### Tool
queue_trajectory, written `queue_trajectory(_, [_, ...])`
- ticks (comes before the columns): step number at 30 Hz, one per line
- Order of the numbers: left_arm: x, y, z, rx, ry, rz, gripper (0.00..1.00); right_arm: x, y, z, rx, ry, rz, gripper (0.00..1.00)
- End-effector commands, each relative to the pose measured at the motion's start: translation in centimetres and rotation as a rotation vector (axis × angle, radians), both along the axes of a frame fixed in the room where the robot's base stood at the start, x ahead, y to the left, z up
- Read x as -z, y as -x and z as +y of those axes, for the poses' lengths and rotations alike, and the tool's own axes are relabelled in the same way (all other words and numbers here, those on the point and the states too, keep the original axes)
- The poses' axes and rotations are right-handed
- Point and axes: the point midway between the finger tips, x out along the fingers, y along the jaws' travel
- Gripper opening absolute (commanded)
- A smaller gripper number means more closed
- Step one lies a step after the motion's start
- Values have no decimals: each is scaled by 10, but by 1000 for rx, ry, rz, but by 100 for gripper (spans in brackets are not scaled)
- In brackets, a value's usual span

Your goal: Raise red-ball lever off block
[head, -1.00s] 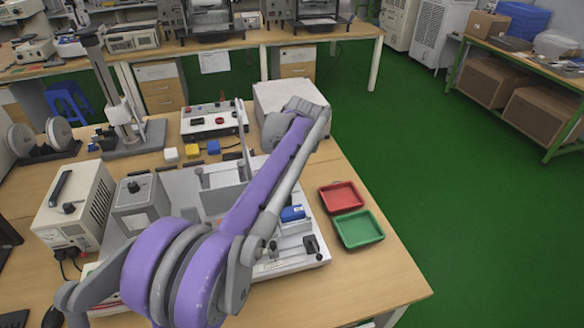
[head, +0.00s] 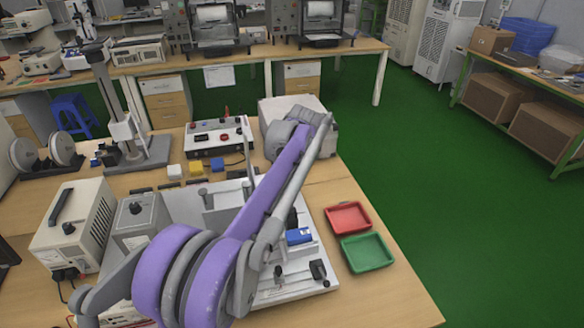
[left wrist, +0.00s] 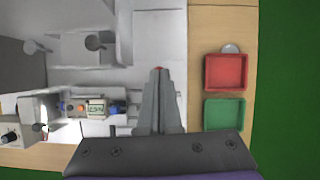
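In the left wrist view my left gripper (left wrist: 159,74) points at the pale test rig (left wrist: 160,40), its two fingers close together. In the head view my purple left arm reaches over the rig (head: 322,268) and hides the gripper and much of the rig. My right gripper is in neither view.
A red tray (head: 348,217) and a green tray (head: 366,252) lie right of the rig. A grey power box (head: 75,225) stands on the left. A control box (head: 218,137) and a white box (head: 325,140) stand behind. Green floor is open on the right.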

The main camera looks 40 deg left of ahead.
Motion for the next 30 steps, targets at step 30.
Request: queue_trajectory(30, [-100,32,-40,1,-7,-4,0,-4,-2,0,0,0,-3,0])
